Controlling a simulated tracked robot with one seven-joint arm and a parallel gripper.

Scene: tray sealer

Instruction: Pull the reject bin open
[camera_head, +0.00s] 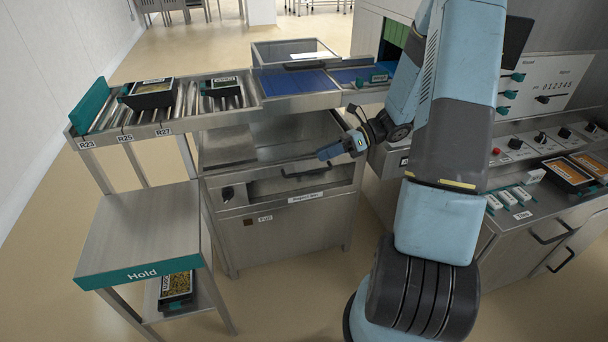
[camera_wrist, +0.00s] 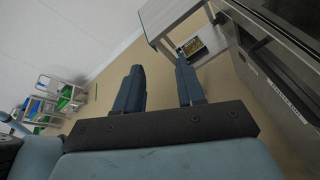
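The reject bin (camera_head: 283,232) is a grey metal cabinet under the conveyor, with a white label on its upper front. Its dark bar handle (camera_head: 305,171) runs along the upper front, above the label. My gripper (camera_head: 328,153) is just right of the handle and a little above it, pointing left, apart from it as far as I can tell. In the wrist view my gripper (camera_wrist: 158,80) shows two blue fingers spread apart with nothing between them. The bin front (camera_wrist: 280,92) is at the right edge of that view, with part of the dark handle.
The Hold table (camera_head: 140,228) stands left of the bin, with a tray (camera_head: 176,287) on its lower shelf. The roller conveyor (camera_head: 190,104) carries two trays above. A control console (camera_head: 545,190) is at right. Floor in front of the bin is clear.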

